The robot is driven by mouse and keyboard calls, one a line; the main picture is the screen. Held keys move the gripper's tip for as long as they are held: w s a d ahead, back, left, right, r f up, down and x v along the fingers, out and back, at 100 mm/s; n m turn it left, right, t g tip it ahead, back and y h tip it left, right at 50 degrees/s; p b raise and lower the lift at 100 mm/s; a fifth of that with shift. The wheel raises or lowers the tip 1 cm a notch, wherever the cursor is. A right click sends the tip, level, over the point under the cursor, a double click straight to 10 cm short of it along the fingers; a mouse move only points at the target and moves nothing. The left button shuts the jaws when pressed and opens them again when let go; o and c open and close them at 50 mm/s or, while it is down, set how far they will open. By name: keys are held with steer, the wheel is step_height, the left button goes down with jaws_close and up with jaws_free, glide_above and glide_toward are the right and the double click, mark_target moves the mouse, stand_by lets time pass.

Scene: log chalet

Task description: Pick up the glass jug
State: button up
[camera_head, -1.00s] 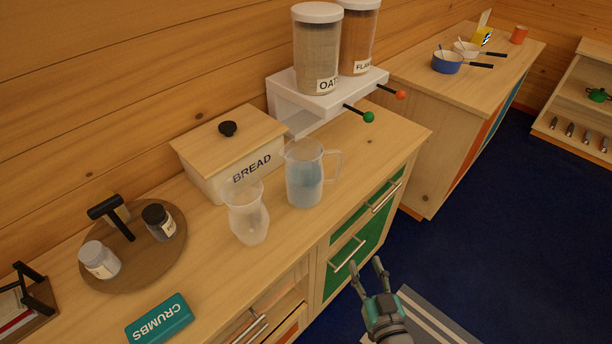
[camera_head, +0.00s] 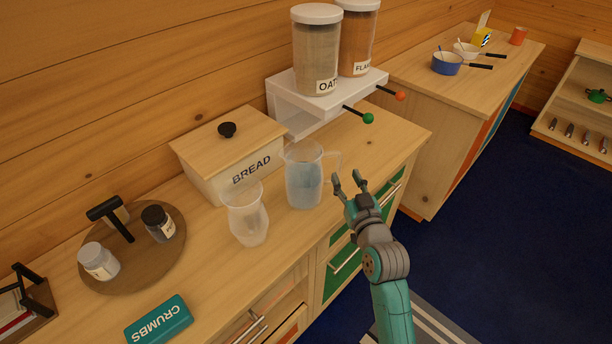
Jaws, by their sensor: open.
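The glass jug (camera_head: 304,178) stands upright on the wooden counter, with bluish contents and a clear handle on its right side. A clear glass carafe (camera_head: 245,216) with a narrowed waist stands just left of it and in front of the bread box. My gripper (camera_head: 348,181) is open and empty, to the right of the jug near the counter's front edge. Its fingers point up and toward the jug's handle side. I see a small gap between fingers and handle, but cannot tell the exact depth.
A bread box (camera_head: 228,160) stands behind the jug. A white dispenser stand (camera_head: 321,101) with jars is behind to the right. A round wooden tray (camera_head: 122,278) with small jars and a teal CRUMBS box (camera_head: 158,319) are at left. Counter right of the jug is clear.

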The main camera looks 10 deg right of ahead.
mark_target(340, 166)
steer(key=shift+w+a, duration=0.2)
steer(key=shift+w, duration=1.25)
steer(key=shift+w+a, duration=0.15)
steer(key=shift+w, duration=1.3)
jaws_close()
steer(key=shift+r, duration=0.2)
